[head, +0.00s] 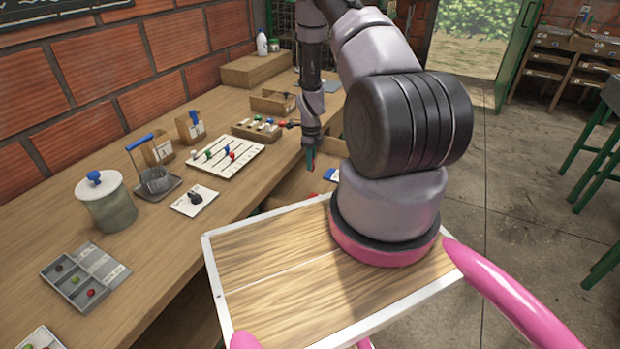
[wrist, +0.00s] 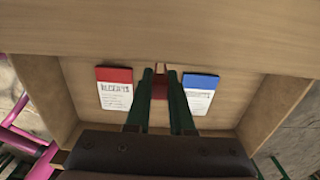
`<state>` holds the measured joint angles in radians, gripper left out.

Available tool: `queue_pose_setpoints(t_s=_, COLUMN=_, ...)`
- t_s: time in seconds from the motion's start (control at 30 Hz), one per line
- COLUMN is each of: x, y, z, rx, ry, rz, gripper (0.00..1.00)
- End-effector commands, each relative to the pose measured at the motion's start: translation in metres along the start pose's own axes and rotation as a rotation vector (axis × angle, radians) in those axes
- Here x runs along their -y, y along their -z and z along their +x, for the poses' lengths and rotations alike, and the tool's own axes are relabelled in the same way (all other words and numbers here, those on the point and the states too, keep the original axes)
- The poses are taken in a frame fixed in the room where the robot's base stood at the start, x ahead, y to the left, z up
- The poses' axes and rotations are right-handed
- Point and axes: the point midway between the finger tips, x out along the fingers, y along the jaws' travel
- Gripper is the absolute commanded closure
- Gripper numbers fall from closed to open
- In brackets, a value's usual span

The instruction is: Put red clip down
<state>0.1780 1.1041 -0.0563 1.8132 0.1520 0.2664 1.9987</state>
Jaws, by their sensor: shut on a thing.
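My gripper (wrist: 162,78) has two green fingers shut on the red clip (wrist: 160,88), which shows as a small dark red piece between the fingertips. In the head view my gripper (head: 311,162) points down over an open wooden drawer (head: 290,188) at the bench front. In the wrist view the drawer (wrist: 68,85) holds a red-topped card (wrist: 115,95) left of the fingers and a blue-topped card (wrist: 201,96) to their right. Whether the clip touches the drawer floor, I cannot tell.
The bench (head: 150,240) carries a white board (head: 222,155) with coloured pieces, a wooden clip tray (head: 258,130), a lidded jar (head: 106,201) and a grey tray (head: 85,277). The drawer walls stand around the fingers.

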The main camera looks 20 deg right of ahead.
Motion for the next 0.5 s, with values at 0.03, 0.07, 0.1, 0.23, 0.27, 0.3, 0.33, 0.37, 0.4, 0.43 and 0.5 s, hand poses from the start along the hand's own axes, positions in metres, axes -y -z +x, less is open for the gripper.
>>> queue_pose_setpoints(t_s=0.03, x=0.0, y=0.001, z=0.01, rx=-0.001, ry=-0.002, rz=0.001, gripper=1.0)
queue_pose_setpoints(t_s=0.07, x=0.0, y=0.001, z=0.015, rx=-0.001, ry=-0.002, rz=0.001, gripper=1.0)
queue_pose_setpoints(t_s=0.1, x=0.0, y=0.0, z=0.019, rx=0.0, ry=-0.001, rz=0.0, gripper=1.0)
queue_pose_setpoints(t_s=0.23, x=0.0, y=0.0, z=0.029, rx=0.0, ry=-0.001, rz=-0.001, gripper=1.0)
queue_pose_setpoints(t_s=0.27, x=0.0, y=0.0, z=0.031, rx=0.0, ry=-0.001, rz=-0.001, gripper=1.0)
queue_pose_setpoints(t_s=0.3, x=0.0, y=0.0, z=0.034, rx=0.0, ry=-0.001, rz=-0.001, gripper=1.0)
queue_pose_setpoints(t_s=0.33, x=0.0, y=0.0, z=0.038, rx=0.0, ry=-0.001, rz=-0.001, gripper=1.0)
queue_pose_setpoints(t_s=0.37, x=-0.001, y=0.0, z=0.042, rx=0.0, ry=-0.002, rz=-0.002, gripper=1.0)
queue_pose_setpoints(t_s=0.4, x=-0.001, y=0.0, z=0.049, rx=-0.001, ry=-0.002, rz=-0.003, gripper=1.0)
queue_pose_setpoints(t_s=0.43, x=0.0, y=0.0, z=0.053, rx=0.0, ry=-0.001, rz=-0.003, gripper=1.0)
queue_pose_setpoints(t_s=0.5, x=0.0, y=0.0, z=0.062, rx=0.0, ry=-0.001, rz=-0.003, gripper=1.0)
